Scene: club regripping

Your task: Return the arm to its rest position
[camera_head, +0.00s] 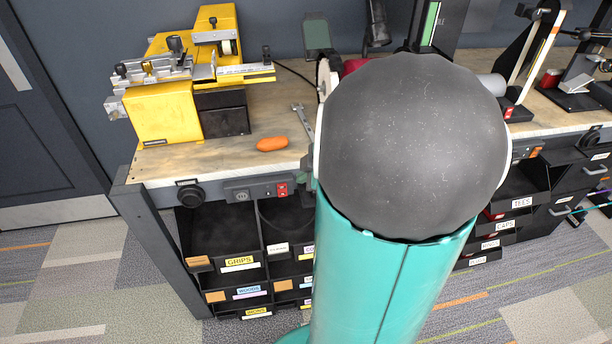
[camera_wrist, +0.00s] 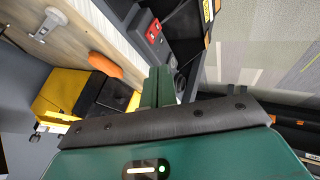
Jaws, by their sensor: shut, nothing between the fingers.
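My arm, a grey rounded joint (camera_head: 415,140) on a teal column-like link (camera_head: 385,285), fills the middle of the head view and hides part of the workbench (camera_head: 240,160). My gripper is hidden there. In the wrist view my gripper (camera_wrist: 158,86) shows as two green fingers pressed together, shut and empty. The fingers point toward the bench's front edge, near an orange handle-like object (camera_wrist: 105,65), which lies on the bench top in the head view (camera_head: 272,143). I cannot tell whether the fingers touch the bench edge.
A yellow machine (camera_head: 165,112) stands on the bench at the left. Below are open bins (camera_head: 222,235) with labels. A wrench-like tool (camera_head: 302,120) lies beside my arm joint. More equipment (camera_head: 580,85) stands at the right. Carpet floor (camera_head: 70,285) is clear at the front left.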

